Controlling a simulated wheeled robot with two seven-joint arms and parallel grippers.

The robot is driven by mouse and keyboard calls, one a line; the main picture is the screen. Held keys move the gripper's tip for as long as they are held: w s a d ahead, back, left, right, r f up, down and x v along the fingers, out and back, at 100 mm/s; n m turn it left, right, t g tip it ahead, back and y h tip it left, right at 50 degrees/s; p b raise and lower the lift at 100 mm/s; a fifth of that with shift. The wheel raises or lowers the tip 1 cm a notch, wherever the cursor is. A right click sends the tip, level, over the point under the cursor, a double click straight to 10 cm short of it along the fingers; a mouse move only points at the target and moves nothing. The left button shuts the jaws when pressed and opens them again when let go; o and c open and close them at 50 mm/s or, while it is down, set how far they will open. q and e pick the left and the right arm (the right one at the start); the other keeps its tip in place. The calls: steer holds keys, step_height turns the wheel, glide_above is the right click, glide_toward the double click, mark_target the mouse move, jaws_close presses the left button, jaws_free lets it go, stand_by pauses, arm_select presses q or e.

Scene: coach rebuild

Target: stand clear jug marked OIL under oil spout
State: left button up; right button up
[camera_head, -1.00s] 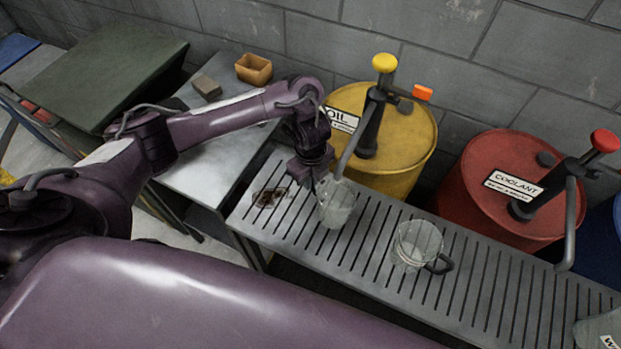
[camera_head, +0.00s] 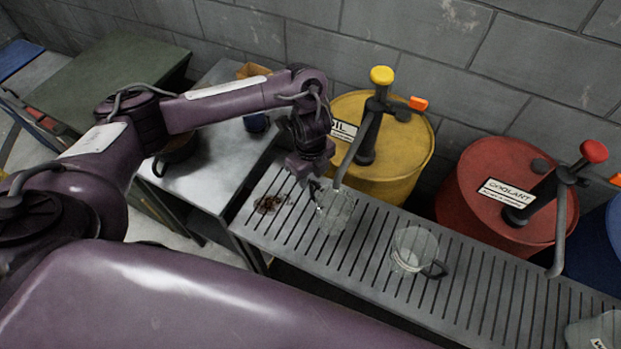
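A clear jug (camera_head: 336,212) stands on the slatted bench, close below the spout end of the oil pump (camera_head: 342,175). No OIL mark can be read on it from here. The pump with a yellow knob sits on the yellow drum (camera_head: 402,150), whose OIL label is partly hidden by my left arm. My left gripper (camera_head: 318,192) is at the jug's left upper side, pointing down. Its fingers are small and dark, so I cannot tell whether they grip the jug. My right gripper is out of view.
Another clear jug with a dark handle (camera_head: 414,250) stands to the right on the slatted bench (camera_head: 470,290). A labelled container (camera_head: 598,332) is at the lower right. A red COOLANT drum (camera_head: 490,205) with its pump stands behind. A dark stain (camera_head: 270,204) lies left of the first jug.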

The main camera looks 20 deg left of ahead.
arm_select(q)
step_height(320, 180, up, 6)
steer(key=shift+r+p, duration=0.25)
steer(key=shift+p, duration=0.6)
steer(key=shift+s, duration=0.1)
